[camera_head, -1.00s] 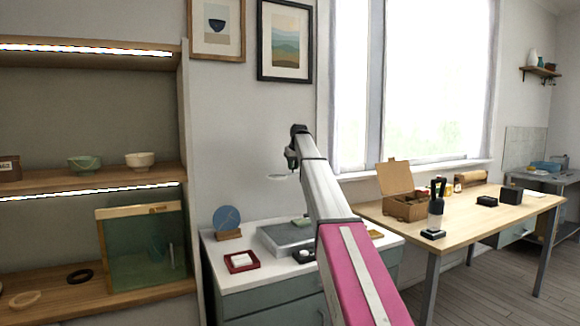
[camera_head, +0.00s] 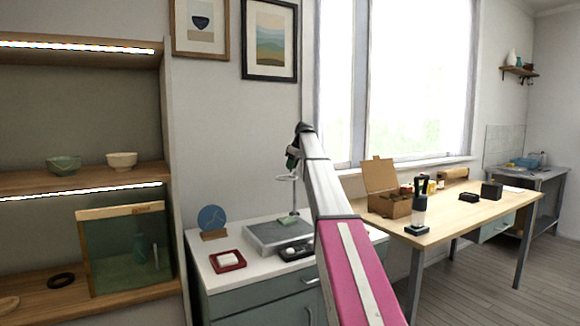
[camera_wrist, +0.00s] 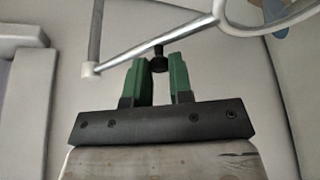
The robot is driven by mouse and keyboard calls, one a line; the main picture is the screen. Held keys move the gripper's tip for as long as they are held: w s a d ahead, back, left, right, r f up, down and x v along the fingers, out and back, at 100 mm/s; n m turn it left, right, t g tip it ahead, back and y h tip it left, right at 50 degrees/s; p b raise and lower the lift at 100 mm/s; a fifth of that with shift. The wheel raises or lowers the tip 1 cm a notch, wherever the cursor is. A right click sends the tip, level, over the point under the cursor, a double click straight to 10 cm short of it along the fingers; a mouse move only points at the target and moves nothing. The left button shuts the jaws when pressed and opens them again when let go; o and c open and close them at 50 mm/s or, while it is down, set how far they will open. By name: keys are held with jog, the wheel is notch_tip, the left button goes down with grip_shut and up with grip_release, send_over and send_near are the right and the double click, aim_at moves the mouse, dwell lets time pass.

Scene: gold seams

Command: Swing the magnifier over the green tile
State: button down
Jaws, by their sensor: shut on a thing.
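The magnifier's ring lens (camera_head: 286,178) shows level above the grey tray (camera_head: 262,236) in the head view, with its thin post (camera_head: 294,198) beside it. The green tile (camera_head: 289,220) lies on the tray below, close to the post's foot. In the wrist view the magnifier's silver arm (camera_wrist: 150,45) runs from the post to the ring at the upper right. My gripper (camera_wrist: 160,68) is shut on the black knob (camera_wrist: 159,62) under that arm.
A red-rimmed dish (camera_head: 228,261), a blue disc (camera_head: 212,218) on a wooden stand and a black item (camera_head: 296,251) are around the tray on the white cabinet. A wooden desk (camera_head: 455,215) with an open box (camera_head: 388,200) stands to the right, and shelves (camera_head: 80,180) to the left.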

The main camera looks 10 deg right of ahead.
dwell(0.3)
jog(key=c, duration=1)
grip_release()
jog(key=v, duration=1)
jog(key=shift+d+r, duration=0.1)
jog(key=shift+r, duration=0.3)
